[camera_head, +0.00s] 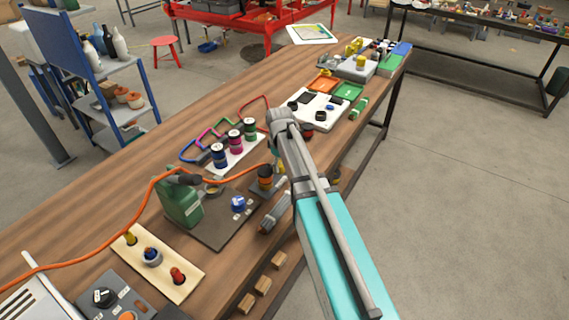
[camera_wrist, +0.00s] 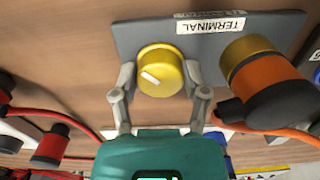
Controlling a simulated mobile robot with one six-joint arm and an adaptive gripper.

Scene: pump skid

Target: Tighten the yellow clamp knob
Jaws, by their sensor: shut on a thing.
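The yellow clamp knob (camera_wrist: 160,72) is round with a white pointer mark on its face. It sits on a dark grey plate (camera_wrist: 140,32) labelled TERMINAL. My gripper (camera_wrist: 161,88) has one finger on each side of the knob and is shut on it. The white mark points toward the upper left in the wrist view. An orange and black plug (camera_wrist: 265,88) with a yellow collar stands on the same plate, right beside my right finger. In the head view my arm hides most of the gripper, and the plug (camera_head: 265,180) shows just left of it.
An orange cable (camera_head: 130,232) runs across the wooden bench (camera_head: 130,180). A green pump body (camera_head: 181,203) stands left of my arm. A rack of colored spools (camera_head: 236,150) is behind it. The floor (camera_head: 460,190) at right is clear.

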